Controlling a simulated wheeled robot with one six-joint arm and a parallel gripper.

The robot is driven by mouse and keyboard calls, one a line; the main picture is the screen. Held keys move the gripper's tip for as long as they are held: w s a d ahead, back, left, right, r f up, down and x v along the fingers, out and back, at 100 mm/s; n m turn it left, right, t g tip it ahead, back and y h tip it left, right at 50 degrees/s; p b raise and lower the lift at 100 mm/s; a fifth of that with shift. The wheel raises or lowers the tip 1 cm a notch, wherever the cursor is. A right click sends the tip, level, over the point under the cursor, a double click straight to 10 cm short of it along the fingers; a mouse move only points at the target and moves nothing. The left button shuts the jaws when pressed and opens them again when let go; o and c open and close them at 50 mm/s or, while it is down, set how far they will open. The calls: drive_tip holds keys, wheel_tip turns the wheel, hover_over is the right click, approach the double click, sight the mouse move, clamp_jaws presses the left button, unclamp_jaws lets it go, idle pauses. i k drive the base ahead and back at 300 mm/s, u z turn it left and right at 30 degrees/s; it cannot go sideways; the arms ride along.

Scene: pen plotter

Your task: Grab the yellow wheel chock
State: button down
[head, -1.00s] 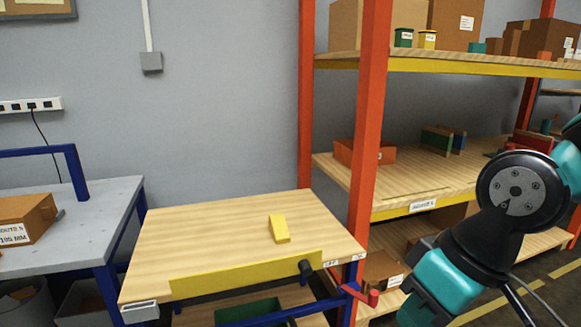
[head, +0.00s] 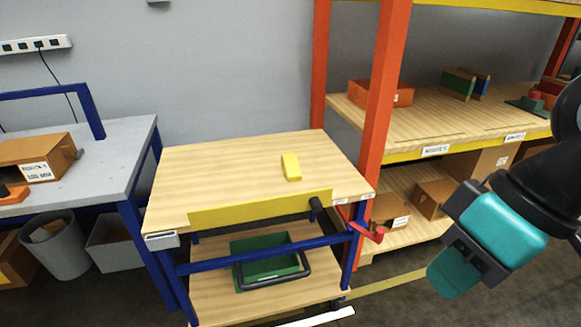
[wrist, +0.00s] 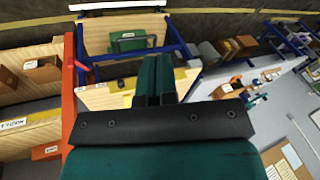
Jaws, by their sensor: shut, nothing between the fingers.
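The yellow wheel chock (head: 291,167) is a small wedge-shaped block lying on the wooden top of the blue-framed bench (head: 215,165), right of its middle. My gripper (head: 449,281) hangs well to the right of the chock and nearer to me, in front of the shelving, not touching anything. In the wrist view my teal fingers (wrist: 153,82) are together and empty. A small yellow shape beside them there may be the chock, but it is too small to be sure.
A yellow strip (head: 260,208) runs along the bench's front edge. A green crate (head: 262,255) stands on its lower shelf. An orange shelf post (head: 383,95) rises at the bench's right. A grey table (head: 120,160) stands left. The bench top around the chock is clear.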

sight(289, 165)
drive_tip(key=z, duration=0.75)
drive_tip(key=i, duration=1.6)
drive_tip(key=u, duration=3)
